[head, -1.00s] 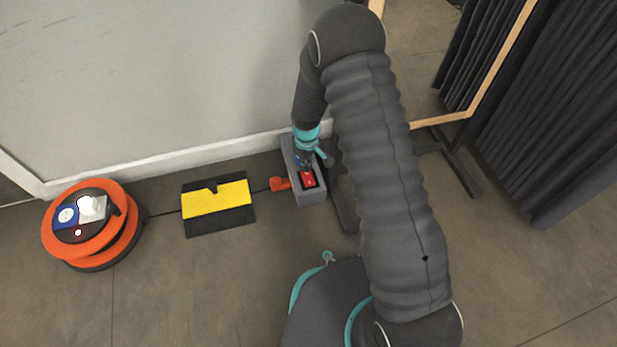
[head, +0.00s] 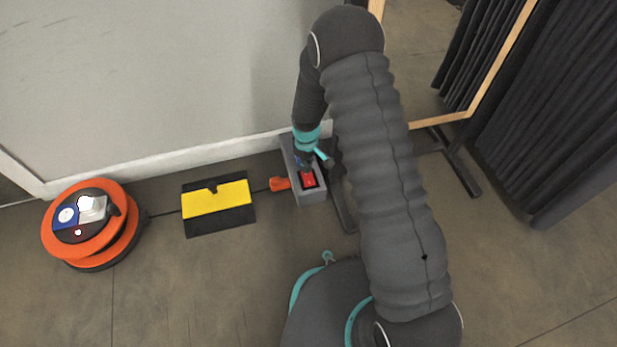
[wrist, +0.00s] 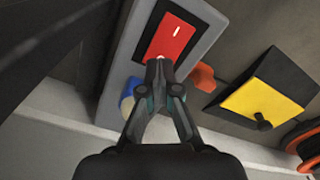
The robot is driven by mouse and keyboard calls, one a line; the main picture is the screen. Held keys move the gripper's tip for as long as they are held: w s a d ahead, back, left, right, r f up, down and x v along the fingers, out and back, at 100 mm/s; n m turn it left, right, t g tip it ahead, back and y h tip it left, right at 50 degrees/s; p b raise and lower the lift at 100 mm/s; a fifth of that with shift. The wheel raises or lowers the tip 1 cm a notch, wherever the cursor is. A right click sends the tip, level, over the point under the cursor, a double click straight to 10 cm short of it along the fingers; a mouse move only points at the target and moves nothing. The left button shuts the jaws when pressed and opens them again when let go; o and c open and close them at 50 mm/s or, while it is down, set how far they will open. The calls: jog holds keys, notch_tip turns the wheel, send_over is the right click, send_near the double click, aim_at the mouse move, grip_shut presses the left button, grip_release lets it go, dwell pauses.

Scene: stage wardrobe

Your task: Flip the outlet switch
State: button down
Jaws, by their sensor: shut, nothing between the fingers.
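The outlet box (head: 310,196) is a grey block on the floor by the wall. Its red rocker switch (head: 308,180) sits in a black frame at the near end. In the wrist view the red switch (wrist: 171,38) shows a white line mark, with the grey box face (wrist: 122,62) around it. My gripper (wrist: 160,68) is shut and empty, its tips over the lower edge of the switch; I cannot tell if they touch it. In the head view my gripper (head: 307,164) is partly hidden by its own wrist. A blue socket (wrist: 128,98) is partly hidden behind the fingers.
An orange plug (head: 280,184) joins the box side. A yellow and black cable ramp (head: 217,200) and an orange cable reel (head: 60,238) lie to the left. A wooden-framed mirror (head: 440,122) and dark curtains (head: 560,110) stand to the right. The front-left floor is clear.

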jog(key=shift+f, duration=0.9)
dwell(0.5)
jog(key=shift+r, duration=0.15)
jog(key=shift+r+p, duration=1.9)
jog(key=shift+r, duration=1.5)
jog(key=shift+s, duration=0.1)
